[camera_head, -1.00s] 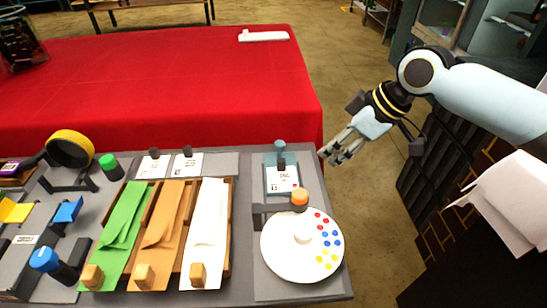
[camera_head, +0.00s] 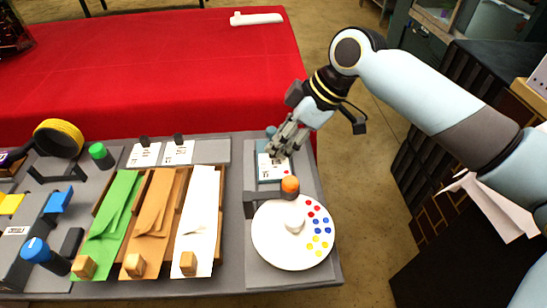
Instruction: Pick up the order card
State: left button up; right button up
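A white card (camera_head: 271,168) with dark print lies on a small blue-grey stand at the right end of the grey station, behind the round white palette. I take it for the order card, though two other white cards, a left one (camera_head: 144,154) and a right one (camera_head: 179,152), stand further left. My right gripper (camera_head: 281,150) is just above and behind the card's stand, its fingers pointing down and apart, with nothing visible between them. It hides part of the stand's back. I cannot tell whether it touches the card. My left gripper is not in view.
The round palette (camera_head: 278,255) with coloured dots and an orange-topped post (camera_head: 290,188) stand in front of the card. Green, brown and white paper sheets (camera_head: 198,215) lie to the left. The red-covered table (camera_head: 150,65) behind is mostly clear.

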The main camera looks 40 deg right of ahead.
jog(key=shift+w+a+f, duration=0.25)
jog(key=shift+f, duration=0.35)
grip_shut()
